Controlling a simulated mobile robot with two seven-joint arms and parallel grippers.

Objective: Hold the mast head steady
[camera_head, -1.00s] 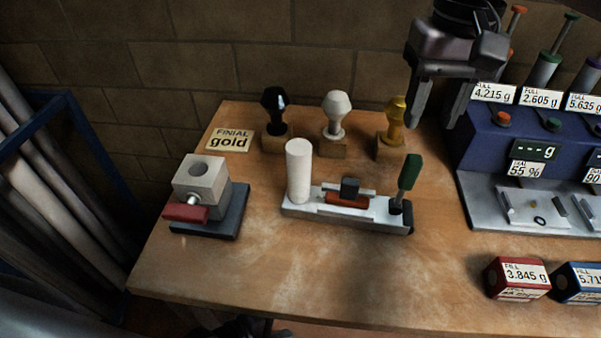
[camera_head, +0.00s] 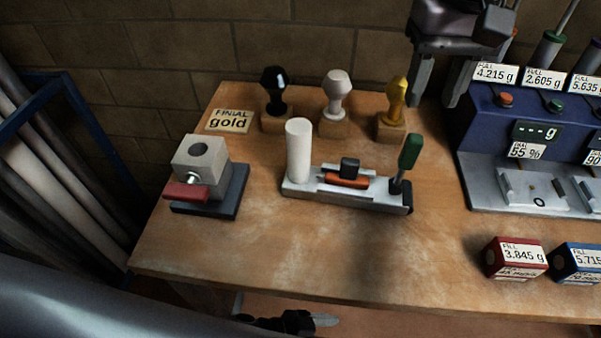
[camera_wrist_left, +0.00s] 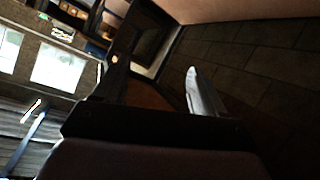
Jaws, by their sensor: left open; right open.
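No mast head can be made out for certain in either view. My right gripper (camera_head: 435,103) hangs open and empty at the back of the bench, right of the gold finial (camera_head: 394,100). My left gripper (camera_head: 312,321) is low, by the bench's front edge, seen only in part in the head view. In the left wrist view, a pale finger (camera_wrist_left: 200,92) shows with nothing visible held against it. A grey block (camera_head: 200,160) with a round hole and a red handle sits on a dark base at the bench's left. A black finial (camera_head: 274,88) and a white finial (camera_head: 337,92) stand on wooden blocks.
A light tray (camera_head: 300,191) holds a white cylinder and a green-handled tool. A blue dispenser (camera_head: 477,128) stands right, behind red (camera_head: 492,259) and blue boxes (camera_head: 561,262). Tubes (camera_head: 55,165) lean in a blue rack.

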